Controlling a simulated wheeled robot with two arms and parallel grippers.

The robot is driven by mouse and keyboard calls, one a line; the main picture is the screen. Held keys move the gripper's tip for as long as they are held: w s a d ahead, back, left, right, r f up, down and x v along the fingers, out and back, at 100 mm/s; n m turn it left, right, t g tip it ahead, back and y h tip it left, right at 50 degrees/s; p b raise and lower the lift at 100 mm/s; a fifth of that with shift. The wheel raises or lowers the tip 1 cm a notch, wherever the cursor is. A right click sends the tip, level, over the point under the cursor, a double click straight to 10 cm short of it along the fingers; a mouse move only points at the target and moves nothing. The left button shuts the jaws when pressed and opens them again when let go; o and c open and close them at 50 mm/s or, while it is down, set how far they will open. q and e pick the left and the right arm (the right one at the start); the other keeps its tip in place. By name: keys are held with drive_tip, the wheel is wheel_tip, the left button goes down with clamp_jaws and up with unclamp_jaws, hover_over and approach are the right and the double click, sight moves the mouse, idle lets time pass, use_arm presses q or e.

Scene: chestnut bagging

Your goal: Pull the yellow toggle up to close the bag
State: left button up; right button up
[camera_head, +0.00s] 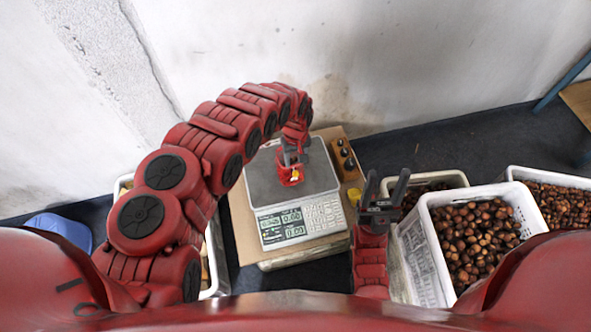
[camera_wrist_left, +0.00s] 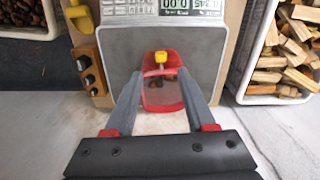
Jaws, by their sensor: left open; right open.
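A small red bag (camera_wrist_left: 163,98) with dark contents showing through stands on the plate of the scale (camera_head: 262,185). A yellow toggle (camera_wrist_left: 163,57) sits at the bag's top. In the head view the bag (camera_head: 288,180) and the toggle (camera_head: 296,175) are partly hidden by my left gripper (camera_head: 292,155). In the left wrist view my left gripper (camera_wrist_left: 160,74) is open, with one finger on each side of the bag; I cannot tell whether they touch it. My right gripper (camera_head: 384,192) is open and empty, pointing up, right of the scale.
White crates of chestnuts (camera_head: 434,262) stand at the right. A wooden block with dark knobs (camera_head: 345,158) and a yellow object (camera_head: 354,195) lie beside the scale. A crate of split wood (camera_wrist_left: 287,55) shows in the left wrist view. A wall is behind.

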sight(295, 173)
use_arm(q)
wheel_tip(295, 173, down, 6)
drive_tip(key=shift+f+b, duration=0.1)
drive_tip(key=shift+b, duration=0.6)
drive_tip(key=shift+f+b, duration=0.4)
drive_tip(key=shift+f, duration=0.3)
drive_tip(key=shift+a, duration=0.1)
drive_tip(key=shift+c, duration=0.2)
clamp_jaws()
drive_tip(key=shift+r, duration=0.1)
